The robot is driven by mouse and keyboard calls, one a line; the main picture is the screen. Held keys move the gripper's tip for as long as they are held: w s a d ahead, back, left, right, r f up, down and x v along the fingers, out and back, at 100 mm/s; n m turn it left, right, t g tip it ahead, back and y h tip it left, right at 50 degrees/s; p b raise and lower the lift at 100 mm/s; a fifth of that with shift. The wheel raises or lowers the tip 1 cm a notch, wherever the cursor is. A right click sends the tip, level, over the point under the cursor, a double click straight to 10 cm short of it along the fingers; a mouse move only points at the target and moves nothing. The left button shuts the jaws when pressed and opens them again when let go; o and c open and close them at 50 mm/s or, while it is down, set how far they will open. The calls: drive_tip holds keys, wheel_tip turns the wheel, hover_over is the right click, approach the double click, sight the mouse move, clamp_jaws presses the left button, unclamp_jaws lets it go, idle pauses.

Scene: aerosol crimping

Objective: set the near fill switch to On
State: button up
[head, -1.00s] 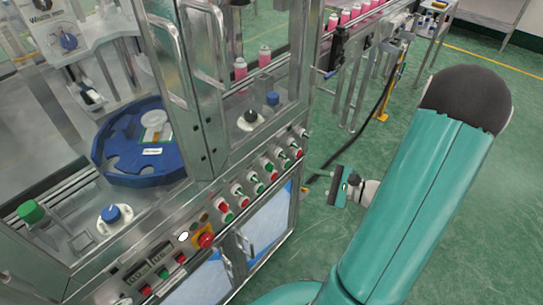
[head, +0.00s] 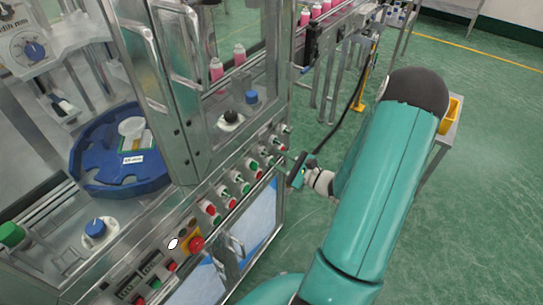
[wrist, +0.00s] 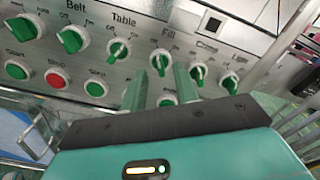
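The switch under the "Fill" label (wrist: 160,62) is a green lever knob on a white collar, set in the steel panel in the wrist view. Its lever looks roughly upright; its On/Off marks are not readable. My gripper (wrist: 160,76) is open, with one green finger on each side, just short of this knob. The knob shows between the fingertips; I cannot tell whether they touch it. In the head view my gripper (head: 294,172) is close to the right part of the panel's switch row. Which switch there is the fill one is not readable.
Green lever switches under "Belt" (wrist: 72,40) and "Table" (wrist: 118,50) are to the left, more knobs (wrist: 198,74) close to the right. A red stop button (wrist: 57,78) sits in the lower row. A red emergency button (head: 196,243) is further along.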

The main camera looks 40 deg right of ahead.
sight(269, 155)
drive_tip(key=shift+x, duration=1.5)
clamp_jaws()
drive_tip(key=shift+m, duration=0.3)
drive_tip(key=m, duration=1.1)
drive_tip(key=shift+d, duration=0.2)
drive_tip(key=shift+m, duration=0.3)
